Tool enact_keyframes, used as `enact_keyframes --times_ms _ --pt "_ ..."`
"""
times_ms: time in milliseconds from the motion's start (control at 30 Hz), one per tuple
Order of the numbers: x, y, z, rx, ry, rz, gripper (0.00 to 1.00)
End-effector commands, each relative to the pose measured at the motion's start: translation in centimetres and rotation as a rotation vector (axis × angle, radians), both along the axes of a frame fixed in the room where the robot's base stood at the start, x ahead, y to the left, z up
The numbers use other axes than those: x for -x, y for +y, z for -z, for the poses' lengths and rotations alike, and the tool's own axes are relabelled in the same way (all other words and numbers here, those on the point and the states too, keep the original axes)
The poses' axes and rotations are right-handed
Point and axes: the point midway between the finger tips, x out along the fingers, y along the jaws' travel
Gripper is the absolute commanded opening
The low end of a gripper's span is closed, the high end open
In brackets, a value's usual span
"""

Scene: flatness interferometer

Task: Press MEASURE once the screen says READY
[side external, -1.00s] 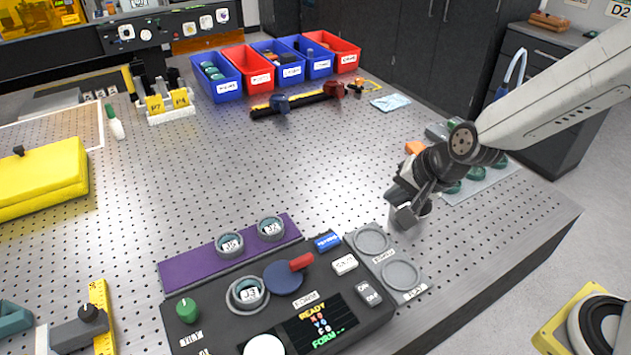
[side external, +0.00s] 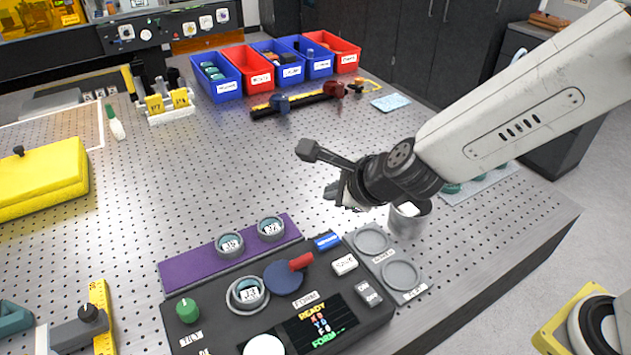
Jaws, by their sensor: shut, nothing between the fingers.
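The dark control console (side external: 225,335) lies at the front of the table. Its screen (side external: 320,322) reads READY in yellow, with several coloured lines and FORM with dashes below. A blue button (side external: 327,241) and a white button (side external: 344,264) sit at the console's right rear; their lettering is too small to read surely, so I cannot tell which is MEASURE. My gripper (side external: 338,194) is shut and empty, above the table behind the blue button and apart from it. My wrist partly hides the fingers.
A labelled ring seat (side external: 247,293), dark blue disc (side external: 284,278), red lever (side external: 301,262), green knob (side external: 187,310) and ON rocker (side external: 368,292) are on the console. A purple tray (side external: 190,271) with two round pieces lies behind. A grey two-recess tray (side external: 385,256) and a metal cup (side external: 408,222) stand right.

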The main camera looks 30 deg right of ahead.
Motion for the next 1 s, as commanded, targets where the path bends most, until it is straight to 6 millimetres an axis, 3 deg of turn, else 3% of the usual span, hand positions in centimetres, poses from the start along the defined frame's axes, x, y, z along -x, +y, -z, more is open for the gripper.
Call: enact_keyframes --times_ms 567,1000 --pt "0.0 0.0 0.3 0.001 0.001 0.002 0.00" --pt "0.0 0.0 2.4 0.003 0.000 0.003 0.00"
